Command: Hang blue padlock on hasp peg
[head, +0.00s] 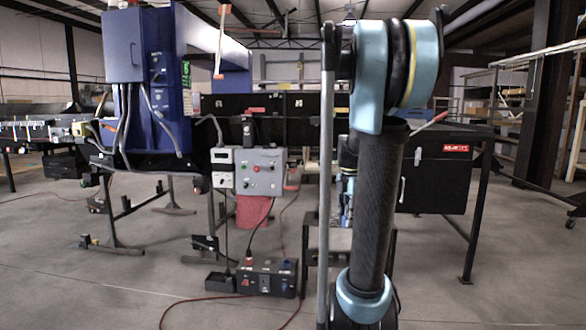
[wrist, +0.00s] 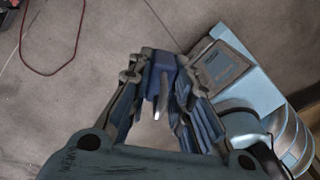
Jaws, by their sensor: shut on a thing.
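The blue padlock (wrist: 159,82) is between the fingers of my gripper (wrist: 158,88) in the wrist view, and its pale metal shackle points toward the camera. The gripper is shut on it, above bare floor. In the head view my gripper (head: 347,190) is mostly hidden behind my arm, and the padlock cannot be made out there. I cannot make out the hasp peg in either view. A grey control box (head: 259,172) with red and green buttons stands left of my arm, apart from the gripper.
A dark box (head: 268,279) with switches and cables sits on the floor, with a small black tray (head: 220,282) beside it. A red cable (wrist: 52,72) lies on the floor. The conveyor (head: 270,105) and blue cabinet (head: 125,45) stand behind. The front-left floor is mostly clear.

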